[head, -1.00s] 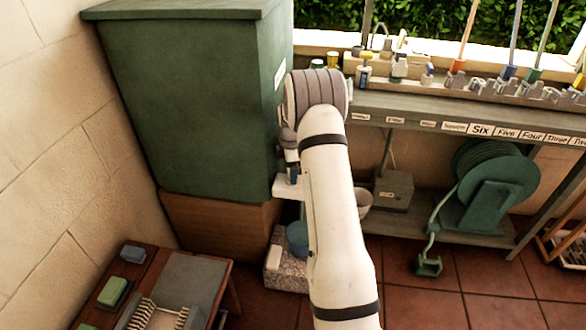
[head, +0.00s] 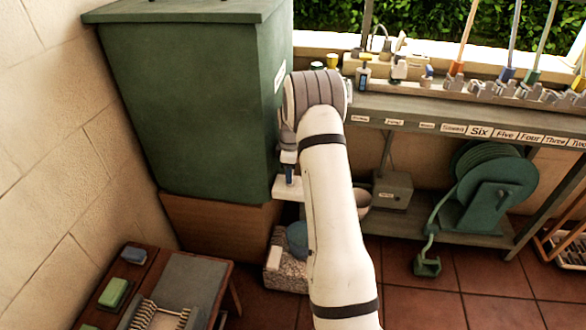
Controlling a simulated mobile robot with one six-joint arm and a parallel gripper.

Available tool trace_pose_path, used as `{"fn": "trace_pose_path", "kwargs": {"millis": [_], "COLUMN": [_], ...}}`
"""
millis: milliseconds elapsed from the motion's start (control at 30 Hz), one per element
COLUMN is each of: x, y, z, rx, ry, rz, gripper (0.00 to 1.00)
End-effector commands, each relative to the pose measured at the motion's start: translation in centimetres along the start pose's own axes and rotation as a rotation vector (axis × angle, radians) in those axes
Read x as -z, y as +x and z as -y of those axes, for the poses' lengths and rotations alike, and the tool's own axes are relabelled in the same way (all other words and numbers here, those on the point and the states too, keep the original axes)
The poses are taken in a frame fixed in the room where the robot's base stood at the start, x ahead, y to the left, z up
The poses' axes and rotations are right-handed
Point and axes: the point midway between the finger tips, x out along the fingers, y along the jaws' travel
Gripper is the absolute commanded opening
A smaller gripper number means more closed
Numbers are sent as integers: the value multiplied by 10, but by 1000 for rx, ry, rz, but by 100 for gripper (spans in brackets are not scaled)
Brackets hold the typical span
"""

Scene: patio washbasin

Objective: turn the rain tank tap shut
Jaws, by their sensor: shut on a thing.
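The rain tank (head: 195,105) is a tall dark green box on a brown base at the left. My arm comes up from the bottom middle and bends at a grey ribbed joint beside the tank's right face. My gripper (head: 289,170) is small and partly hidden below that joint, close to the tank's right side. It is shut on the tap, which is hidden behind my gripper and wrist. The tap handle's angle cannot be made out. A small dark blue part shows at the gripper, just above a pale ledge (head: 285,189).
A blue bucket (head: 297,238) stands below on a speckled block. A grey bench (head: 460,115) with labels and tools runs right, with a green hose reel (head: 495,190) under it. A low wooden table (head: 190,280) with brushes is at lower left.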

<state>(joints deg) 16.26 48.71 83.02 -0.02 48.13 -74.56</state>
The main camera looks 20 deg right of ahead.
Motion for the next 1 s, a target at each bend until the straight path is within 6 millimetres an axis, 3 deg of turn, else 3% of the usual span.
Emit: {"fn": "trace_pose_path", "kwargs": {"millis": [400, 433, 600, 700, 1000], "x": [-1, -1, -1, 0, 0], "y": [2, 2, 2, 1, -6], "z": [3, 3, 2, 2, 1], "rx": [10, 10, 8, 6, 2], "ry": [59, 59, 58, 57, 56], "rz": [3, 3, 2, 1, 0], "gripper": [28, 52, 66, 73, 73]}}
